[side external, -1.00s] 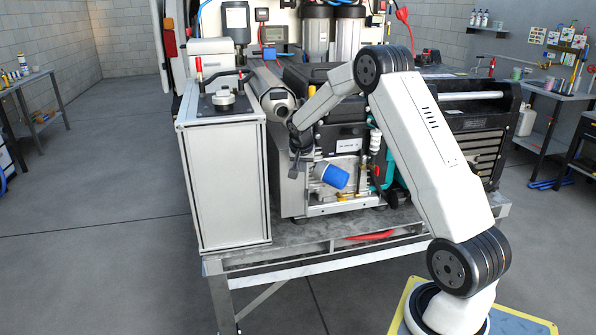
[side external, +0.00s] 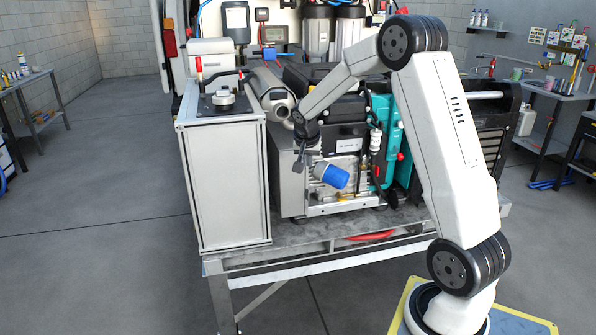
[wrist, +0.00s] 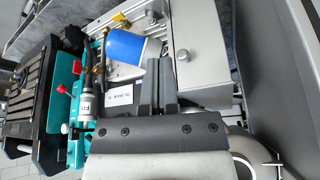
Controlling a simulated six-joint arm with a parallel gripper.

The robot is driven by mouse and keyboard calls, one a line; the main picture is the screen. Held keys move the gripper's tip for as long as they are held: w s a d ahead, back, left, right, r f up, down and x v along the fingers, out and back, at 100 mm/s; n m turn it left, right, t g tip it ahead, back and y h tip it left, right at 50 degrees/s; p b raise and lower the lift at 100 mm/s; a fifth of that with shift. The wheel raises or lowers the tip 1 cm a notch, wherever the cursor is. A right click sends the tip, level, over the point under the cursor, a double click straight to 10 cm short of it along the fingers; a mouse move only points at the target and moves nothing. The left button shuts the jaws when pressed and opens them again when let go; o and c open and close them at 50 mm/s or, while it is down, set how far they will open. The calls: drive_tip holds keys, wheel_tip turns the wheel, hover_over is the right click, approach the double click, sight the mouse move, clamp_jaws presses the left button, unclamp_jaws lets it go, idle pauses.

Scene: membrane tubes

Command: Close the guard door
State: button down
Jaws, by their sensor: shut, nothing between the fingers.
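A plain grey metal panel with a small round knob, which looks like the guard door (wrist: 203,38), is at the upper right of the wrist view. In the side view, a grey panel (side external: 288,185) stands at the left side of the pump unit. I cannot tell how far it is swung. My gripper (wrist: 160,64) is shut and empty, its fingers just left of the knob in the wrist view. In the side view, my gripper (side external: 298,166) points down in front of the unit, near that panel. Whether it touches the panel is unclear.
A blue cylinder (side external: 331,177) sits low on the unit, close to my fingers. A tall white cabinet (side external: 228,185) stands to the left. A silver cylinder (side external: 270,92) lies behind my wrist. Teal housing and hoses are to the right.

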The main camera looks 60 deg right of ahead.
drive_tip(key=shift+s+v, duration=0.1)
drive_tip(key=shift+v, duration=0.95)
drive_tip(key=shift+s+v, duration=0.15)
drive_tip(key=shift+v, duration=0.9)
drive_tip(key=shift+d, duration=0.15)
drive_tip(key=s+a+f+n+y, duration=0.1)
drive_tip(key=s+a+f+n, duration=0.2)
drive_tip(key=a, duration=0.6)
drive_tip(key=s+a+f+n+y, duration=0.2)
drive_tip(key=s+a+n, duration=0.3)
drive_tip(key=a, duration=0.4)
drive_tip(key=s+a+f+n+y, duration=0.1)
drive_tip(key=s+a+f+n, duration=0.3)
drive_tip(key=a, duration=0.6)
drive_tip(key=shift+s+n+t, duration=0.3)
drive_tip(key=shift+s+n, duration=0.25)
drive_tip(key=shift+n, duration=0.05)
